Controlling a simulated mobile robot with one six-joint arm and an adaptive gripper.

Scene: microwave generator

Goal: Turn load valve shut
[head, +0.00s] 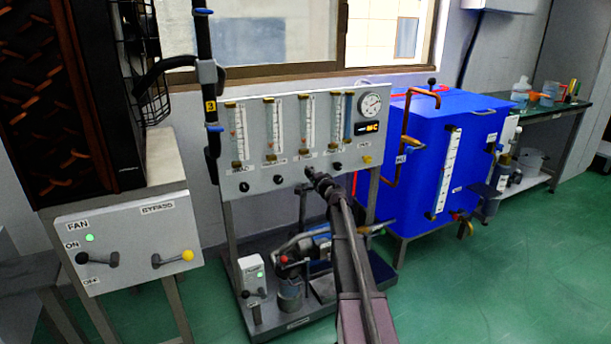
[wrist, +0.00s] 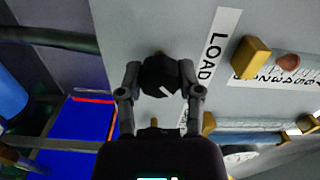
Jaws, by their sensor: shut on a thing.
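The load valve is a round black knob (wrist: 157,72) with a white pointer mark, on the grey panel beside the LOAD label (wrist: 212,58) in the wrist view. My gripper (wrist: 160,80) is shut on it, one finger on each side. The pointer mark slants toward the lower part of the knob. In the head view my gripper (head: 314,178) is at the lower edge of the flowmeter panel (head: 256,150), and my arm hides most of the knob there.
Other black knobs (head: 278,180) line the panel's lower edge, below glass flowmeters (head: 270,125). A pressure gauge (head: 370,104) sits upper right. A blue tank (head: 460,115) with copper pipe stands right. A fan and bypass box (head: 130,240) is at left. Green floor is clear at right.

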